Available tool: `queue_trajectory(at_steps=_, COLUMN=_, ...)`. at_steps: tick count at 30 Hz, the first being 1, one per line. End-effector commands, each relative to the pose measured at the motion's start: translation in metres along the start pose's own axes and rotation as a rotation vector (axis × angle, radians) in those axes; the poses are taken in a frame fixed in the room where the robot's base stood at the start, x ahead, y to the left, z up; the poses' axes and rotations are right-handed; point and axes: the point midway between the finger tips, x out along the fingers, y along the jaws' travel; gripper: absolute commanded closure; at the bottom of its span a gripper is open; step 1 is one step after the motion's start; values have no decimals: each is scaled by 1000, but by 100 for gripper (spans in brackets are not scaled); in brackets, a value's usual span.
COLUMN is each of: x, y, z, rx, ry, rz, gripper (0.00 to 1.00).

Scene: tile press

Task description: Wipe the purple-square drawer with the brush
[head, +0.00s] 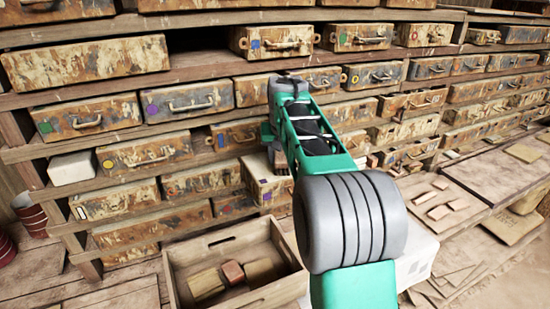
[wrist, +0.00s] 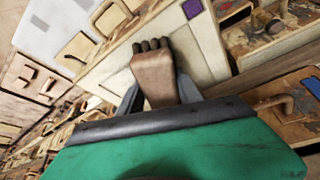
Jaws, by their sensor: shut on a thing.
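My gripper (wrist: 158,92) is shut on the brush in the wrist view. The brush (wrist: 155,72) has a brown body and short dark bristles that point away from me at the drawer. Just beyond them is the pale front of the purple-square drawer (wrist: 110,62), with its purple square at the upper right. I cannot tell whether the bristles touch the front. In the head view the purple-square drawer (head: 266,182) seems to be the pale one in the lower middle. My arm hides the brush and most of my gripper there.
Shelves of worn drawers with coloured marks and handles fill the back. An open wooden crate (head: 180,272) with several blocks stands below, left of my arm. A white block (head: 72,168) sits on the left shelf. A bench (head: 470,185) with loose tiles is at the right.

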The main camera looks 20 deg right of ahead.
Motion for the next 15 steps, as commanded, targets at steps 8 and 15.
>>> queue_trajectory(at_steps=8, x=6, y=16, z=-4, rx=2, ry=-4, rz=1, gripper=91)
queue_trajectory(at_steps=15, x=9, y=38, z=-12, rx=5, ry=-7, rz=2, gripper=91)
